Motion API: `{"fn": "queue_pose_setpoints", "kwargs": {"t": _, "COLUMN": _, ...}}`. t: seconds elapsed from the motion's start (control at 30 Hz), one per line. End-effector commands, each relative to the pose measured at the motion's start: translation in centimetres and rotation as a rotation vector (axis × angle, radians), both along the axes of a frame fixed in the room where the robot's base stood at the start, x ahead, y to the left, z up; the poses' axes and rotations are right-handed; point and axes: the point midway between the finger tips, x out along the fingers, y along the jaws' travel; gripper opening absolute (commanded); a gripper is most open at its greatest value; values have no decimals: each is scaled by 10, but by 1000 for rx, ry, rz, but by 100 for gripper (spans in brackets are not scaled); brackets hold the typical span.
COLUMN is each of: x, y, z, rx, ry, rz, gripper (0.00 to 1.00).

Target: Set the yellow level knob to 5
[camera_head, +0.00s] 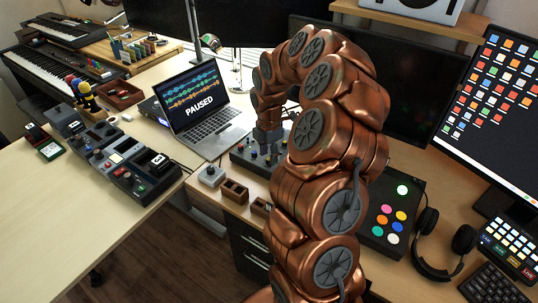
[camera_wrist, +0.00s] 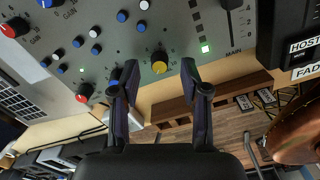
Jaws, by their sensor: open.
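The yellow level knob (camera_wrist: 159,63) is on the grey mixer panel (camera_wrist: 110,30), near the panel's front edge, in the wrist view. My gripper (camera_wrist: 160,68) is open, with one dark finger on each side of the yellow knob and a gap on both sides. I cannot tell how far down the fingertips reach beside it. The knob's setting is too small to read. In the head view my gripper (camera_head: 268,150) is over the mixer, and my arm hides much of the panel and the yellow knob.
Red knobs (camera_wrist: 83,92), small blue and white knobs, a fader (camera_wrist: 231,12) and a lit green square (camera_wrist: 205,49) surround it. The laptop (camera_head: 200,103) stands left of the mixer. Wooden boxes (camera_head: 234,191) and a grey joystick box (camera_head: 211,175) sit along the desk's front edge.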

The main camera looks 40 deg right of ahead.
Motion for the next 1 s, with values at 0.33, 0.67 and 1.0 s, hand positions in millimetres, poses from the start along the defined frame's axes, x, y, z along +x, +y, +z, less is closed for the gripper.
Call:
{"fn": "queue_pose_setpoints", "kwargs": {"t": 0.33, "x": 1, "y": -1, "z": -13, "rx": -1, "ry": -5, "rz": -2, "gripper": 45}}
{"fn": "queue_pose_setpoints", "kwargs": {"t": 0.67, "x": 1, "y": 0, "z": -13, "rx": 0, "ry": -4, "rz": -2, "gripper": 18}}
{"fn": "queue_pose_setpoints", "kwargs": {"t": 1.0, "x": 1, "y": 0, "z": -13, "rx": 0, "ry": -5, "rz": -2, "gripper": 0}}
